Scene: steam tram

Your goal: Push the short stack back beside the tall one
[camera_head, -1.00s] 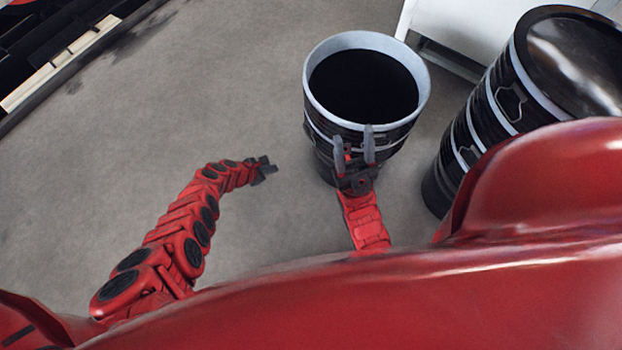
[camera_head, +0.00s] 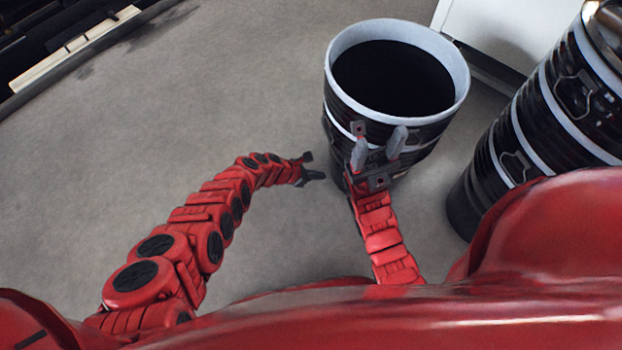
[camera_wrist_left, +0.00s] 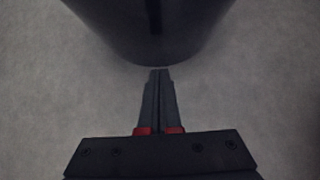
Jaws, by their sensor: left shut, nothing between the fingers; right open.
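The short stack (camera_head: 345,110) is black buckets with grey-white bands and an open, pale rim, standing upright on the floor in the head view. The tall stack (camera_head: 540,125), black with white bands, stands to its right with a gap between them. My left gripper (camera_head: 312,168) is shut and empty, low at the left of the short stack's base. In the left wrist view its fingertips (camera_wrist_left: 159,72) are right at the dark rounded bottom of the stack (camera_wrist_left: 130,30); I cannot tell if they touch. My right gripper (camera_head: 378,146) is open, its fingers against or just before the short stack's near side.
A white box-like furnishing (camera_head: 495,35) stands behind the stacks. A pale strip (camera_head: 75,47) edges dark structures at the far left. Grey floor (camera_head: 190,110) is clear left of the short stack.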

